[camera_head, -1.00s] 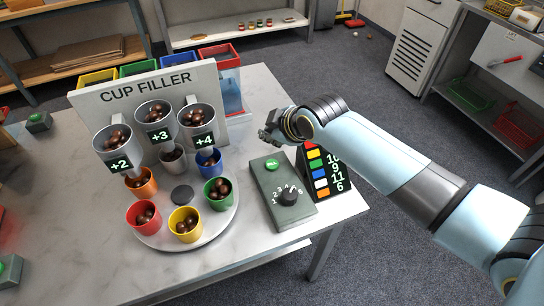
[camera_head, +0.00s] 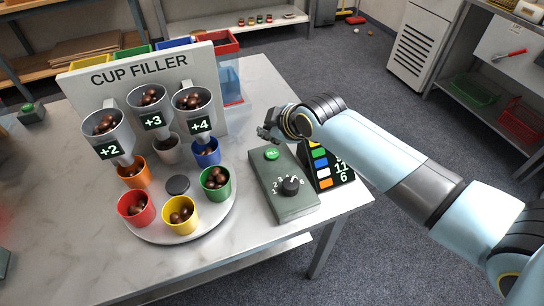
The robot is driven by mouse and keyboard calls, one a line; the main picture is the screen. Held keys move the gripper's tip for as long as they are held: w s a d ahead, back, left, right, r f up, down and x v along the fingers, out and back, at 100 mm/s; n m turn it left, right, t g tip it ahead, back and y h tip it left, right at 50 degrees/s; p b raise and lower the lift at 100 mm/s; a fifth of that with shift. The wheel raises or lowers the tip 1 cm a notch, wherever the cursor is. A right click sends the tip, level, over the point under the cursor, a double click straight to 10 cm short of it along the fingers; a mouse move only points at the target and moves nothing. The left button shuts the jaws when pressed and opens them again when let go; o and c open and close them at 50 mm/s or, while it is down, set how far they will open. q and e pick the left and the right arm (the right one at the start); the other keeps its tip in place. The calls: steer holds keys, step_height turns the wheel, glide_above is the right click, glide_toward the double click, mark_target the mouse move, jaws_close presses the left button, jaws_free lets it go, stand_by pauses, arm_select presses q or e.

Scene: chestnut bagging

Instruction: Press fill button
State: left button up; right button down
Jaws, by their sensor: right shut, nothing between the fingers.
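The green fill button (camera_head: 271,153) sits at the top end of a dark green control box (camera_head: 290,208) on the table. A black dial (camera_head: 291,186) with numbers around it is lower on the same box. My right gripper (camera_head: 266,133) is shut and empty, just above and behind the button in the picture. It appears apart from the button, though the exact gap is hard to tell. My left gripper is not in view.
The cup filler (camera_head: 143,72) has several chestnut hoppers above a round turntable (camera_head: 226,213) with coloured cups. A black sign (camera_head: 335,177) with coloured squares stands right of the box, partly behind my right arm. Bare table lies at the front left.

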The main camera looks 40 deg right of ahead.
mark_target(270, 154)
step_height(270, 154, down, 4)
steer(key=b, duration=0.2)
steer(key=shift+b, duration=0.3)
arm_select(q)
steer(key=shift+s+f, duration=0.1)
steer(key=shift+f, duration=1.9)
arm_select(e)
steer(key=shift+f, duration=0.35)
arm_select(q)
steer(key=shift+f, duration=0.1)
arm_select(e)
steer(key=shift+f, duration=0.4)
arm_select(q)
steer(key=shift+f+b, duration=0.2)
steer(key=shift+b, duration=0.25)
arm_select(e)
steer(key=shift+f, duration=0.4)
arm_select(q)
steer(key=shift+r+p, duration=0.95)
arm_select(e)
steer(key=shift+r, duration=0.85)
